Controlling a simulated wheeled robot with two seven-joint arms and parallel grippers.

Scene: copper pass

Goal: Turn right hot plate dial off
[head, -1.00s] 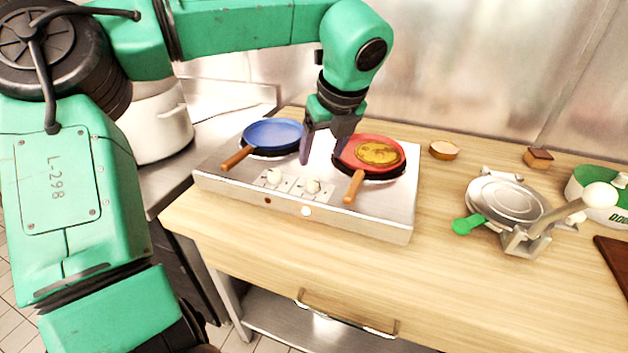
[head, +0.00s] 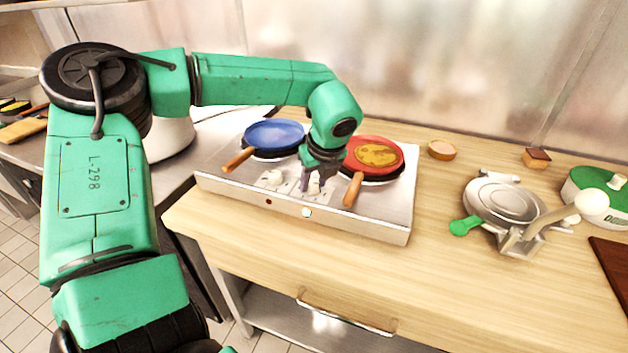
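The steel double hot plate (head: 375,225) stands on the wooden counter. Its right dial (head: 314,187) is a pale knob, partly covered by my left gripper. The left dial (head: 273,178) is beside it. My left gripper (head: 315,182) points down with its fingers at the right dial; whether they are shut on it or only around it I cannot tell. A red pan with yellow food (head: 376,154) sits on the right plate, and a blue pan (head: 272,134) on the left plate. On the front, the right lamp (head: 306,213) looks bright white and the left lamp (head: 268,202) dark red. My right gripper is not in view.
The red pan's wooden handle (head: 353,190) sticks out just right of my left gripper. A waffle iron (head: 503,203) with a green handle stands to the right. A small round bowl (head: 441,150) is behind. The counter between hot plate and waffle iron is clear.

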